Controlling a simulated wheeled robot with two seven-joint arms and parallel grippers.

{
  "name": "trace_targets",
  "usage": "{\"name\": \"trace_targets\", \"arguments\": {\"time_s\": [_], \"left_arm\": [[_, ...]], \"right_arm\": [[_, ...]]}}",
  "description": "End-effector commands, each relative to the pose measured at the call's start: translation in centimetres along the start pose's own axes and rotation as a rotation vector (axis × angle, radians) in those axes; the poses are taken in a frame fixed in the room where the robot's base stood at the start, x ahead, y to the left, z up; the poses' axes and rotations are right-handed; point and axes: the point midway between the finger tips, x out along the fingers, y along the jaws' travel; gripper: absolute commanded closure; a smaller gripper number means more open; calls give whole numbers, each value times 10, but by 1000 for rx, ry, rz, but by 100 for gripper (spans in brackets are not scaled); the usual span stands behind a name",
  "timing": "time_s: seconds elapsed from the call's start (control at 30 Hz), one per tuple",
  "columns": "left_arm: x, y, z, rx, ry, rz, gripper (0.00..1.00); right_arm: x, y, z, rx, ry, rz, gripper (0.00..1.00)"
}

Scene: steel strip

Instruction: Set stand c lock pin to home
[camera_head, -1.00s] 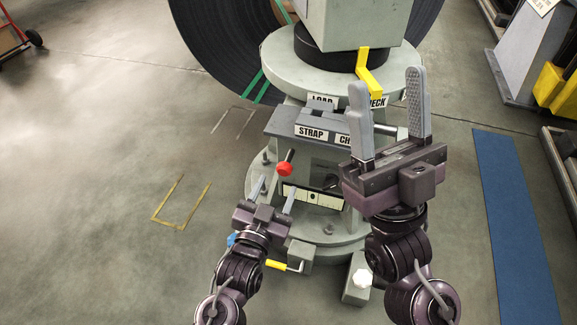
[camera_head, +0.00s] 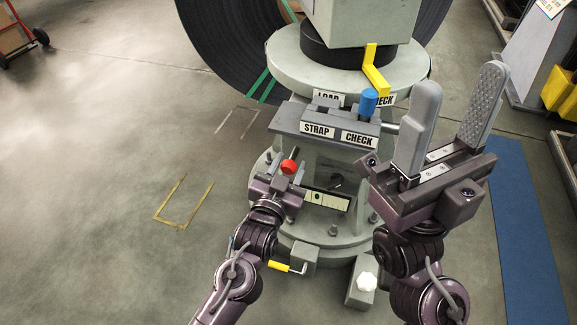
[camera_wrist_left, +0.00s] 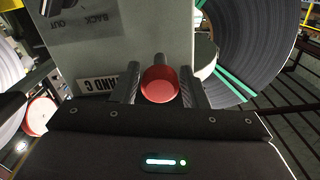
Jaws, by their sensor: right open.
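A red knob (camera_head: 289,167) on a dark rod stands at the left front of the grey-green stand, below the STRAP label; it may be the lock pin. My left gripper (camera_head: 288,172) is at the knob, one finger on each side. In the left wrist view the red knob (camera_wrist_left: 160,85) lies between the fingertips, with little gap; whether they press on it is unclear. Behind it is a label (camera_wrist_left: 122,83) partly hidden, ending in "AND C". My right gripper (camera_head: 458,98) is open and empty, raised to the right of the stand.
The shelf carries STRAP and CHECK labels (camera_head: 339,134) and a blue cylinder (camera_head: 369,100). A yellow bracket (camera_head: 375,75) is above it. A yellow-handled lever (camera_head: 280,266) and a white knob (camera_head: 366,281) are low at the front.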

Motion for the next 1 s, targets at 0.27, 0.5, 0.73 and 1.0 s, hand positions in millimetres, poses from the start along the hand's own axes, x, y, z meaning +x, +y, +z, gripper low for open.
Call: {"name": "trace_targets", "arguments": {"time_s": [0.27,0.5,0.73,1.0], "left_arm": [[0,0,0,0,0,0,97],[10,0,-1,1,1,-1,100],[42,0,-1,0,1,0,100],[45,-1,-1,0,1,-1,100]], "right_arm": [[0,0,0,0,0,0,46],[2,0,0,0,-1,0,46],[4,0,0,0,-2,2,46],[2,1,0,0,-8,6,46]]}}
